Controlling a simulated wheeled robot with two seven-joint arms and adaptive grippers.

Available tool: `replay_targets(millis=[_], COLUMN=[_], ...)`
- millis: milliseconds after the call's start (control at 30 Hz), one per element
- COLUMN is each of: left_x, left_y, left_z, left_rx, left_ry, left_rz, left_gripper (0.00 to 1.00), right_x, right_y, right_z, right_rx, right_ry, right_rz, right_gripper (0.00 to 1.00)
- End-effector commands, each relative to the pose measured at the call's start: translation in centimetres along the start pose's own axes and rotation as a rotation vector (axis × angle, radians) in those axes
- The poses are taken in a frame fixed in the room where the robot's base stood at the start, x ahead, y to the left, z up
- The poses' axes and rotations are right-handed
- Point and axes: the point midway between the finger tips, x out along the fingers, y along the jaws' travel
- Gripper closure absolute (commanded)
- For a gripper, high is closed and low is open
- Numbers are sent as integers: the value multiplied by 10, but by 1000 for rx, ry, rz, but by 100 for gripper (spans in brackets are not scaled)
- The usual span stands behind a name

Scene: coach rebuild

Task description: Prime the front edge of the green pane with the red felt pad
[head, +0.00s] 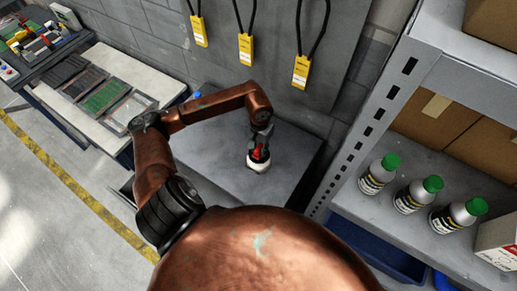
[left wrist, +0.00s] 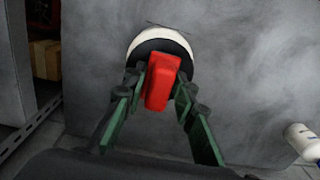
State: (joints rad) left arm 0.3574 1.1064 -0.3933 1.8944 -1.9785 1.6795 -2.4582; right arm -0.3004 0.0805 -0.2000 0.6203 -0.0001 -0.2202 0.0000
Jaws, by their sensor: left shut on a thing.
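My left gripper (head: 260,143) is shut on the red felt pad, gripping its red handle (left wrist: 160,84). Below the handle is a dark round body with a pale, whitish pad (head: 258,164); the pale rim also shows in the left wrist view (left wrist: 161,35). The pad is over the grey table top (head: 225,165); I cannot tell whether it touches it. The green pane (head: 104,97) lies in a row of panes on the pale bench at the left, well away from the gripper. My right gripper is not in view.
Dark panes (head: 75,80) and a clear pane (head: 132,108) flank the green one on the bench (head: 55,103). A shelf (head: 375,215) at right holds bottles with green caps (head: 412,193). Yellow tags (head: 246,50) hang on the wall. A white bottle (left wrist: 303,140) shows in the wrist view.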

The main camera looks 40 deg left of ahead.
Motion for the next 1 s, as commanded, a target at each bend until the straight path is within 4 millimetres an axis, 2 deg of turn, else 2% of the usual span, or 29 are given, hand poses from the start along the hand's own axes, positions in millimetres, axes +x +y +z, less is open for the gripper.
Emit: replay_targets(millis=[1000], left_x=[2], left_y=[0], left_z=[1], left_rx=[0], left_ry=[-2], left_rz=[0], left_gripper=[94], right_x=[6], right_y=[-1], right_z=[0], right_rx=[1], right_ry=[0], right_rz=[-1], right_gripper=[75])
